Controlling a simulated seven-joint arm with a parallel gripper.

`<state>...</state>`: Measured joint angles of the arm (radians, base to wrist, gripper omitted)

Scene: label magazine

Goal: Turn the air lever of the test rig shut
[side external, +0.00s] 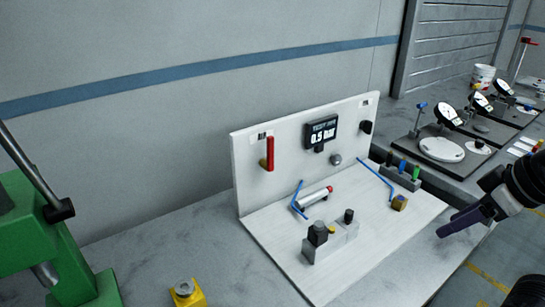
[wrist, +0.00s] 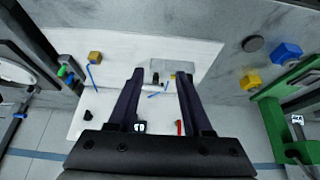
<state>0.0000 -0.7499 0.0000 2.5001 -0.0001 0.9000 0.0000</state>
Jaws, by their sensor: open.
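The test rig is a white back panel (side external: 300,165) standing on a white base plate. Its red air lever (side external: 270,153) is upright at the panel's left part, beside a small brass fitting. A display (side external: 321,131) on the panel reads 0.5 bar. My gripper (side external: 458,222) is at the right edge of the side external view, well apart from the lever. In the wrist view my gripper (wrist: 160,74) has its two dark fingers spread with nothing between the tips. The red lever (wrist: 179,127) shows small beside the right finger, partly hidden.
A green press (side external: 40,240) and yellow block (side external: 187,293) stand left. Dial gauges (side external: 448,117) stand behind right.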

